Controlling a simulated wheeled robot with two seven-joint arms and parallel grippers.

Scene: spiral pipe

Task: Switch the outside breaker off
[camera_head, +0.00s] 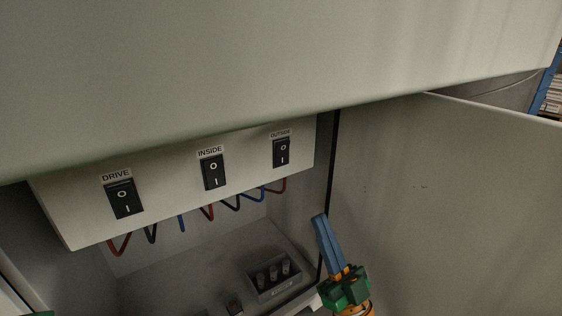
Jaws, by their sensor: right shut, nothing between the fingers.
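The outside breaker (282,153) is a black rocker switch under an OUTSIDE label, at the right end of a pale panel (249,168) inside the cabinet. It is marked O above and I below; I cannot tell which way it is rocked. My right gripper (319,217), with blue fingers and a green and orange body, points up below and to the right of this breaker. Its fingers are shut and empty, apart from the switch. My left gripper is not clearly in view; only a green bit shows at the bottom left corner.
The inside breaker (213,172) and drive breaker (124,198) sit left on the same panel. Red, black and blue wires (231,203) hang below it. A small grey box (274,281) lies on the cabinet floor. The open cabinet door (450,190) bounds the right side.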

